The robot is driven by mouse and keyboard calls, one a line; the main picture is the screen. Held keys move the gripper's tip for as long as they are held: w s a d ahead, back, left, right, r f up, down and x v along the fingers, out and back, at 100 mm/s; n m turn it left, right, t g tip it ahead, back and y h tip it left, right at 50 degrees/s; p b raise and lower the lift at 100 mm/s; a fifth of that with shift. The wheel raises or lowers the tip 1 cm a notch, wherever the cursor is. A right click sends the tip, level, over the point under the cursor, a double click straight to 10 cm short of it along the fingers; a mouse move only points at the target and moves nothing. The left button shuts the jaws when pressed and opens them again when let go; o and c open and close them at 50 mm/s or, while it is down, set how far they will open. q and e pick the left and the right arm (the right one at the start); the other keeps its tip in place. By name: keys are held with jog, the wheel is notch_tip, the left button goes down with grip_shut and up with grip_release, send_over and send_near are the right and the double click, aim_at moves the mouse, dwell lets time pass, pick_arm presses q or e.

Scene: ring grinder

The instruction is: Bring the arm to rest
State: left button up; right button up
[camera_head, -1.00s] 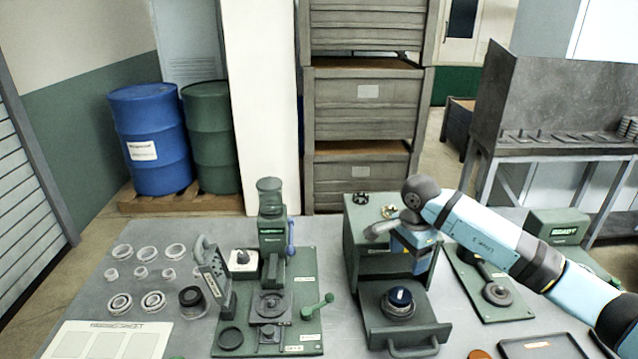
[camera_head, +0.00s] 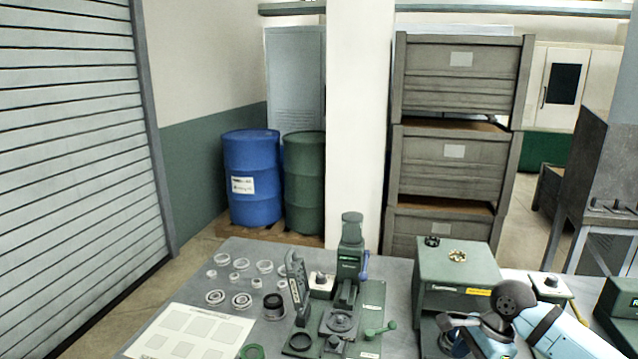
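My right arm comes in from the lower right, light blue with a dark grey joint. Its gripper (camera_head: 468,334) is low in front of the green box-shaped machine (camera_head: 458,268), near the bottom edge of the picture. The fingers are partly hidden and small, so I cannot tell whether they are open or shut, or whether they touch anything. My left arm and gripper are not in view.
A green press (camera_head: 350,262) stands left of the box machine, with a green-handled lever (camera_head: 380,330). Several rings, a dark cup (camera_head: 274,306) and a pale sheet (camera_head: 190,336) lie on the grey table's left. Drums (camera_head: 251,180) and stacked crates (camera_head: 458,160) stand behind.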

jog(key=s+a+m+t+y+p, duration=0.15)
jog(key=s+a+m+y, duration=0.25)
jog(key=a+m+y, duration=0.4)
jog(key=s+a+m+t+y, duration=0.35)
jog(key=a+m+y, duration=0.2)
jog(key=a, duration=0.55)
pick_arm(q)
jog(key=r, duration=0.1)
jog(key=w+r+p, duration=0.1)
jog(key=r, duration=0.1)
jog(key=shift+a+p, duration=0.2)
jog(key=shift+p, duration=0.1)
pick_arm(e)
jog(key=s+d+f+n+t+h, duration=0.3)
jog(key=s+f+n+h, duration=0.4)
jog(key=n, duration=0.9)
jog(key=s+d+f+n+t+h, duration=0.3)
jog(key=s+d+f+n+h, duration=0.2)
jog(key=n, duration=1.2)
jog(key=s+f+h, duration=0.2)
jog(key=s+f, duration=0.2)
jog(key=f, duration=0.1)
jog(key=shift+s+d+f, duration=0.2)
jog(key=shift+d, duration=0.2)
